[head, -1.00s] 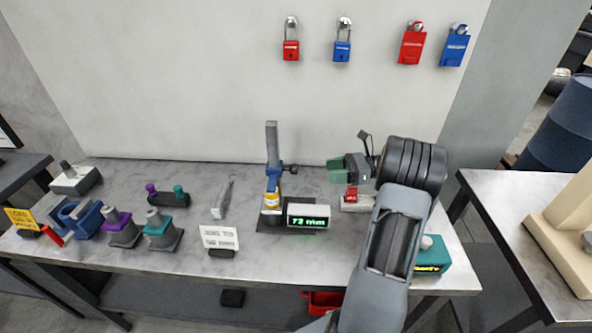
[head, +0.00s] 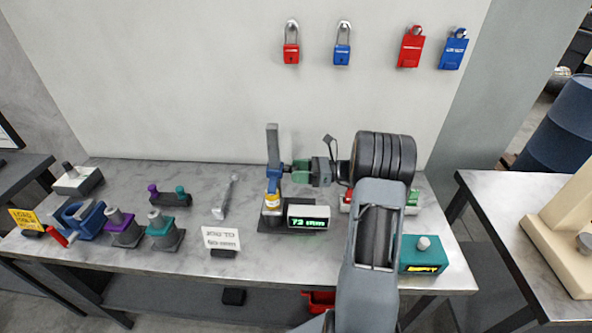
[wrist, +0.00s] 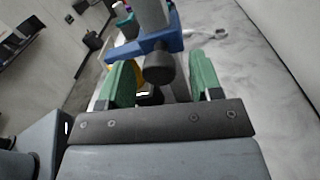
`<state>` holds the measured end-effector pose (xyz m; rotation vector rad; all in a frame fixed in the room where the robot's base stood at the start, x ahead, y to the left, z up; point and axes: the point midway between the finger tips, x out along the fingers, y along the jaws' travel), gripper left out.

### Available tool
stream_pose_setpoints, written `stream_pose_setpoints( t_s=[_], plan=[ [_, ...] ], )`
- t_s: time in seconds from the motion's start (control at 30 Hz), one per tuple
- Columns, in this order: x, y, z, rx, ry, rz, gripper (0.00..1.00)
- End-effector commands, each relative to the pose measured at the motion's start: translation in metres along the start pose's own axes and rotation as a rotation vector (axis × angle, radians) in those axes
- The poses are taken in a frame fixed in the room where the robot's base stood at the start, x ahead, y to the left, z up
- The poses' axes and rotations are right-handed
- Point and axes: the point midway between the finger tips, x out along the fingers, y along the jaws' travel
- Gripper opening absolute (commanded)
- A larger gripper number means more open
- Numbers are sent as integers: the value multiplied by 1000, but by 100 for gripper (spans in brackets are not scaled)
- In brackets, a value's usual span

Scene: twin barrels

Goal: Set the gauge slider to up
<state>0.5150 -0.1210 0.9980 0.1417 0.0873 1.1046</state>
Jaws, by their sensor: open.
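The height gauge has a grey upright post (head: 272,142) with a blue slider (head: 274,184) on it, above a yellow-banded part on the base. A small display (head: 308,218) at its foot shows green text that seems to read 73 mm. In the wrist view the blue slider (wrist: 145,42) carries a dark round knob (wrist: 158,68). My gripper (head: 289,170) is level with the slider, just right of the post. In the wrist view its green fingers (wrist: 162,80) are open, one on each side of the knob, with gaps visible. The head view hides the knob behind the fingers.
A red-and-green device (head: 412,203) is partly hidden behind my arm, and a teal box (head: 424,255) stands at the front right. A white sign (head: 221,239) and several fixtures fill the left bench. Padlocks and tags hang on the wall.

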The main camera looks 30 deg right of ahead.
Motion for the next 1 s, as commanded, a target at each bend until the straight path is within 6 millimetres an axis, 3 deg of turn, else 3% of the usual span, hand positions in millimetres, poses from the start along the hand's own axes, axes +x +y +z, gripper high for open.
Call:
stream_pose_setpoints(
  t_s=[0.47,1.0],
  plan=[
    [9,0,0,0,0,0,58],
    [8,0,0,0,0,0,6]
  ],
)
